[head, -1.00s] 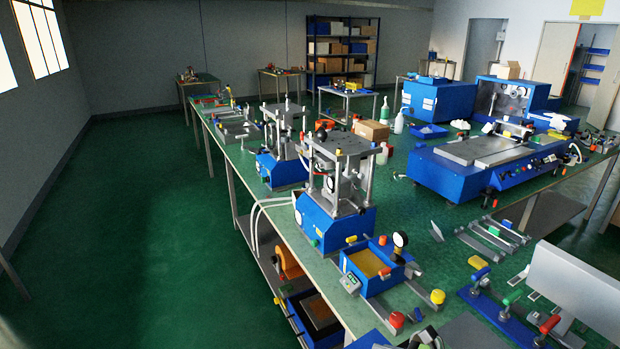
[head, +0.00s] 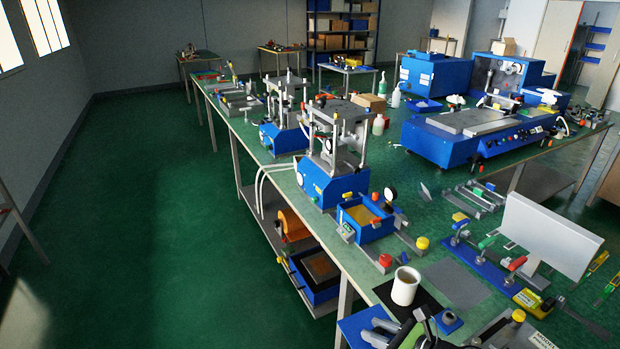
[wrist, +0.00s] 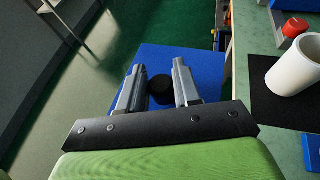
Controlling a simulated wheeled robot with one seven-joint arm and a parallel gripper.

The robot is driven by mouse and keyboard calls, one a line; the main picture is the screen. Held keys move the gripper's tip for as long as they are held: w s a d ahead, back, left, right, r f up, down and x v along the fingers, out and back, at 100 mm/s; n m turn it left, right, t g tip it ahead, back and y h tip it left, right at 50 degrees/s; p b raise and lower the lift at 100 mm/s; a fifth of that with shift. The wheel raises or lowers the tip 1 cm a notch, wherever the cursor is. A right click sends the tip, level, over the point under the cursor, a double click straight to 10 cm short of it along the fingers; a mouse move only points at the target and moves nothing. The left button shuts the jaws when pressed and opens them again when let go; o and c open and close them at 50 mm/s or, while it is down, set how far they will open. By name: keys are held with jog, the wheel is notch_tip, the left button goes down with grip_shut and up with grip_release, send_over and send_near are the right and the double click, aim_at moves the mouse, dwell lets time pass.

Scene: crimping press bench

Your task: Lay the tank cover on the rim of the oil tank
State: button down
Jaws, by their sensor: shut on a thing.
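The tank cover is a flat blue plate (wrist: 185,52) with a black knob (wrist: 160,88). My gripper (wrist: 158,68) is shut on this knob, with one grey finger on each side. In the head view the cover (head: 351,328) and my gripper (head: 384,331) are at the bottom, by the bench's near left edge. The oil tank (head: 377,232) is an open blue box with yellowish oil (head: 360,214) inside, farther up the bench in front of a blue press. The cover is well apart from the tank. Its underside is hidden.
A red button (head: 385,260) and a yellow button (head: 422,243) sit between mug and tank. A gauge (head: 389,194) stands at the tank's right. Open floor lies left of the bench.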

jog(key=shift+s+a+f+m+t+h, duration=0.1)
jog(key=shift+f+m+t+h, duration=0.1)
jog(key=shift+m+t+h, duration=0.3)
jog(key=f+m+t+h, duration=0.1)
jog(key=m, duration=0.1)
jog(key=w+f+m+t+h, duration=0.1)
jog(key=m+h, duration=0.1)
jog(key=shift+w+a+f+h, duration=0.1)
jog(key=shift+w+f+h, duration=0.05)
jog(key=shift+h, duration=0.15)
jog(key=shift+w+f+m+t+h, duration=0.25)
jog(key=shift+f+m+h, duration=0.05)
jog(key=shift+m+h, duration=0.3)
jog(key=shift+w+f+m+t+h, duration=0.3)
jog(key=shift+m+h, duration=0.2)
jog(key=shift+h, duration=0.1)
jog(key=shift+w+a+f+m+h, duration=0.1)
jog(key=shift+a+f+m+h, duration=0.05)
jog(key=shift+f+m+h, duration=0.4)
jog(key=shift+w+a+f+m+h, duration=0.1)
jog(key=shift+f+m+h, duration=0.2)
jog(key=shift+h, duration=0.35)
jog(key=shift+w+d+r, duration=0.1)
jog(key=shift+d+r, duration=0.15)
jog(key=shift+d, duration=0.2)
